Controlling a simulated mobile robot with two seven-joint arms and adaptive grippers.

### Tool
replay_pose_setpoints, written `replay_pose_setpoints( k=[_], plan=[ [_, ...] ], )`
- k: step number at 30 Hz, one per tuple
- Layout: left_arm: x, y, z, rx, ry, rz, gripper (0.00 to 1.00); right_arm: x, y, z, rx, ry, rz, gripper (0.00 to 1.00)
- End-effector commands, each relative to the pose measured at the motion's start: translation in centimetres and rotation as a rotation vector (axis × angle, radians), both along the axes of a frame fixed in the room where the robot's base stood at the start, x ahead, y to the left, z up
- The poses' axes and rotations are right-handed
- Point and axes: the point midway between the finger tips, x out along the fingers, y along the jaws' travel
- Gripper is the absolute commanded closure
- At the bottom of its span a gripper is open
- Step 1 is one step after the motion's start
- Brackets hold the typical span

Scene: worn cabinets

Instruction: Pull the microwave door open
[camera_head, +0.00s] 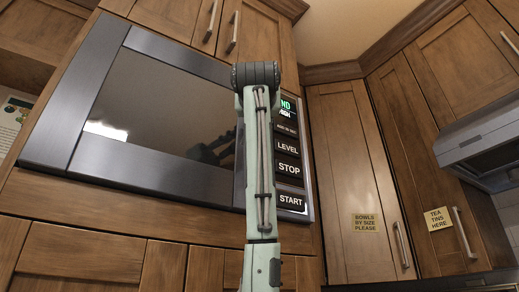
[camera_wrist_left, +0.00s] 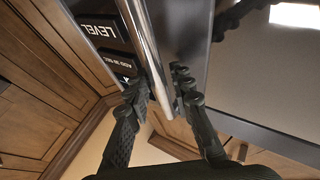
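The microwave (camera_head: 65,110) is set in the wooden cabinets, its dark glass door (camera_head: 160,105) closed in a grey metal frame. Its control panel (camera_head: 289,150) is on the right. My left arm rises in front of the door's right edge and hides the handle and the gripper in the head view. In the left wrist view the shiny bar handle (camera_wrist_left: 148,45) runs between the two black fingers of my left gripper (camera_wrist_left: 163,88). The fingers lie close against both sides of the bar, near its end. My right gripper is in neither view.
Upper cabinets with bar handles stand above the microwave and to its right. Two yellow notes (camera_head: 366,222) (camera_head: 437,219) are on the right-hand doors. A range hood (camera_head: 485,140) juts out at far right. Cabinet doors lie below the microwave.

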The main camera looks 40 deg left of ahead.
Motion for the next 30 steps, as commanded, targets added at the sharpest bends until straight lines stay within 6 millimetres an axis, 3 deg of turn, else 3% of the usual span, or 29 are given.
replay_pose_setpoints(
  k=[5,11,28,30],
  plan=[
    [0.0,0.0,0.0,0.000,0.000,0.000,0.78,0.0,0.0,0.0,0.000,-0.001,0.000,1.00],
    [0.0,0.0,0.0,0.000,0.000,0.000,1.00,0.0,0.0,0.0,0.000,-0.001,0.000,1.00],
    [-0.6,0.1,-0.1,-0.001,-0.002,-0.008,1.00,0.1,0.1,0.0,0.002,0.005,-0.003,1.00],
    [-1.0,0.2,-0.1,-0.002,-0.002,-0.017,1.00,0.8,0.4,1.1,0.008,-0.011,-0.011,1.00]
  ],
)
